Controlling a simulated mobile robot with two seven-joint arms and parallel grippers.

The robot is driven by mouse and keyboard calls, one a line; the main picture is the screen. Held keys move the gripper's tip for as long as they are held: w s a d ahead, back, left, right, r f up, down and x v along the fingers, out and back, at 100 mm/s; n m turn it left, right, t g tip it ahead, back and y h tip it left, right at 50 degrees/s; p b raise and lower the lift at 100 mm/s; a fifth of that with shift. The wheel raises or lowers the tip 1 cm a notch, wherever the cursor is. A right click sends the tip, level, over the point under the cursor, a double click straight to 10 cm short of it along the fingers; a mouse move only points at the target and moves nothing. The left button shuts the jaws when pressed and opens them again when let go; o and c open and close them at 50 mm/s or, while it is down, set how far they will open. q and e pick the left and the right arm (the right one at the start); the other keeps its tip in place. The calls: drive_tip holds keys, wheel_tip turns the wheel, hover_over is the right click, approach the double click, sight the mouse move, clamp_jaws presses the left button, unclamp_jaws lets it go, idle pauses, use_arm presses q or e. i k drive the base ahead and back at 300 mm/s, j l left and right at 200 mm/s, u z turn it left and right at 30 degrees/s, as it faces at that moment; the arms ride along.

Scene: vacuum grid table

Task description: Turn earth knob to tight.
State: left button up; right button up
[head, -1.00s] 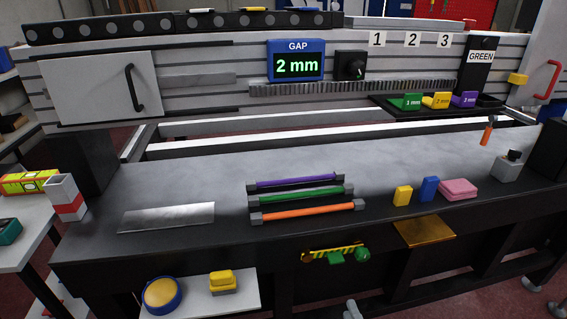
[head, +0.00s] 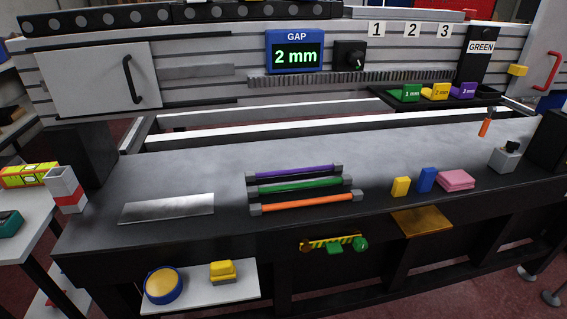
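No part is labelled as the earth knob. A round green knob (head: 361,244) sits at the right end of a yellow-and-black striped bar (head: 325,241) on the table's dark front face. A green block (head: 335,249) hangs under the bar, and a brownish round part (head: 305,247) is at its left end. A copper-coloured plate (head: 422,221) lies to the right of the knob. Neither gripper is in view.
Purple, green and orange rods (head: 305,203) and a metal sheet (head: 166,209) lie on the grey table (head: 225,160). Yellow, blue and pink blocks (head: 456,180) are at right. A low shelf (head: 200,285) holds a blue-rimmed yellow button (head: 163,285), left of the striped bar.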

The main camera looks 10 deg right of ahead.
sight(360, 243)
drive_tip(key=z, duration=1.35)
